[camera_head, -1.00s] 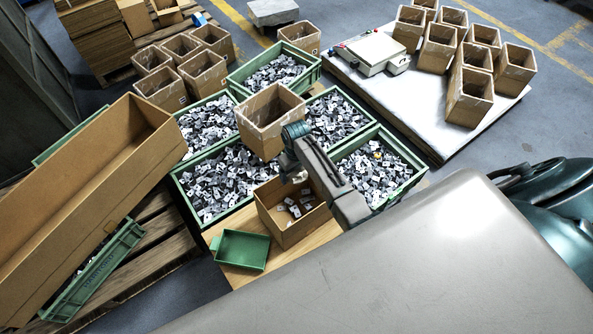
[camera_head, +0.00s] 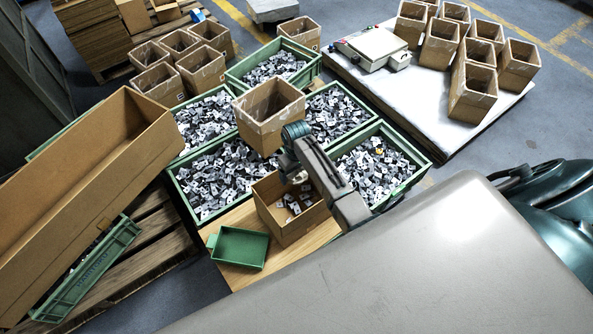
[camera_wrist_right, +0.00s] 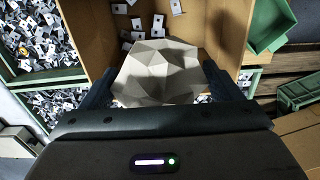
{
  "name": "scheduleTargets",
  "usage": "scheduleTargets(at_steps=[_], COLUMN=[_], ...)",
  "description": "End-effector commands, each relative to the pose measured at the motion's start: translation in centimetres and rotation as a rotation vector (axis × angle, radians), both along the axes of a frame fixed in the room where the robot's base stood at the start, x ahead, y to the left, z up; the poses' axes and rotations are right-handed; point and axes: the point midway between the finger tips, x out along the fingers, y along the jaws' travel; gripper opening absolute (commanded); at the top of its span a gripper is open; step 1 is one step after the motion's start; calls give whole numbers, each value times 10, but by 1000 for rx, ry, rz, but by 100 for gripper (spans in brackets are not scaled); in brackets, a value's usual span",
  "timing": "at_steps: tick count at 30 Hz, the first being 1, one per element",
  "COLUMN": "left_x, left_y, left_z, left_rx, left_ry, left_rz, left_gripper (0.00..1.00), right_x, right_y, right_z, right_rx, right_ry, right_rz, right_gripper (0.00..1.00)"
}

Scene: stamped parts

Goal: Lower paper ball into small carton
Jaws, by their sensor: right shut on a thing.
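The paper ball (camera_wrist_right: 155,72) is a grey, crumpled, faceted lump in the right wrist view. My right gripper (camera_wrist_right: 155,88) is shut on it, with one dark finger on each side. The small carton (camera_head: 283,231) is an open brown box on the wooden board, with several stamped parts on its floor. In the head view my right gripper (camera_head: 296,177) is at the carton's upper rim, over its opening; the ball is hardly visible there. In the wrist view the carton's inner wall (camera_wrist_right: 205,22) and loose parts show beyond the ball. My left gripper is not in view.
Green crates of stamped parts (camera_head: 222,178) surround the carton behind and to the sides. A taller carton (camera_head: 270,118) stands on the crates just behind. A small green tray (camera_head: 238,247) lies at front left. A long brown box (camera_head: 85,190) stands at left.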

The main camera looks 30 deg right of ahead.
Motion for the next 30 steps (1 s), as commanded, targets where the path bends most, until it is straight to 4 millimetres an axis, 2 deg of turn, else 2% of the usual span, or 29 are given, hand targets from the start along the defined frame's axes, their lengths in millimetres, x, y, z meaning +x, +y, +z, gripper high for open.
scheduleTargets(at_steps=[7, 30], left_x=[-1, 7], left_y=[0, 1], left_z=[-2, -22], left_rx=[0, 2], left_ry=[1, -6], left_rz=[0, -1], left_gripper=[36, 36], right_x=[0, 0], right_y=[0, 0], right_z=[-3, -42], right_rx=[0, 0], right_ry=[0, 0], right_rz=[0, 0], right_gripper=[64, 64])
